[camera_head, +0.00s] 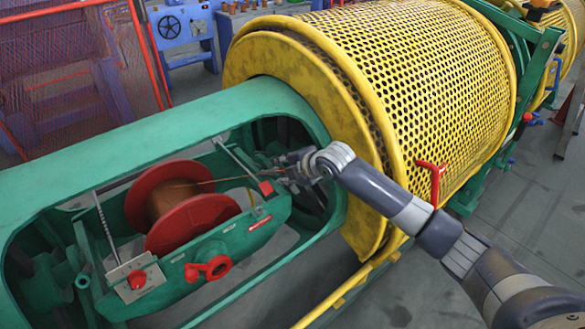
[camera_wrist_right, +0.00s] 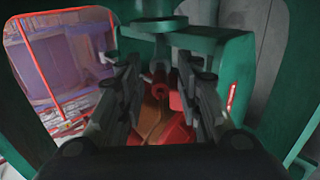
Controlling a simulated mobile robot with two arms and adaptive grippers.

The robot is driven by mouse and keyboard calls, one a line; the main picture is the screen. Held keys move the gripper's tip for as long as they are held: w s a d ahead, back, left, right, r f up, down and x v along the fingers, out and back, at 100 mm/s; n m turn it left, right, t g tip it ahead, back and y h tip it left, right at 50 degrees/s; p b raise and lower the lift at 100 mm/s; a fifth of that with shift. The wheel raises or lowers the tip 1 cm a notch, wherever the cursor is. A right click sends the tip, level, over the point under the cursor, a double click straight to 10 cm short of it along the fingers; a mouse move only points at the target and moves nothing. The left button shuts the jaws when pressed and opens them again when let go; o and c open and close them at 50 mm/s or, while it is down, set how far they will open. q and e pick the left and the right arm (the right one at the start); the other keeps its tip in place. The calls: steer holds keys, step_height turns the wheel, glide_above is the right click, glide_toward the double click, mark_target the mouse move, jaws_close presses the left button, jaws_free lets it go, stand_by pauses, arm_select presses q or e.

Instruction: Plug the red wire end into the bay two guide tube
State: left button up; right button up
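A red spool (camera_head: 180,208) wound with copper-coloured wire sits in a green cradle inside the green machine frame. A thin wire (camera_head: 205,182) runs from the spool right toward my right gripper (camera_head: 284,169). The right gripper is at the cradle's right end, beside a small red block (camera_head: 265,188). In the right wrist view, my right gripper's fingers (camera_wrist_right: 160,72) stand apart, with red and copper-coloured parts (camera_wrist_right: 160,105) visible between and beyond them. I cannot make out the red wire end or the bay two guide tube clearly. My left gripper is not in view.
The green frame (camera_head: 150,122) surrounds the cradle closely. A yellow perforated drum (camera_head: 430,80) with a yellow ring is right of it, and my right arm passes in front. A red handle (camera_head: 432,180) stands out near the arm. Grey floor (camera_head: 400,295) is clear at the front.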

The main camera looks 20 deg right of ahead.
steer(key=v, duration=1.1)
steer(key=shift+s+r, duration=0.1)
steer(key=shift+s, duration=0.05)
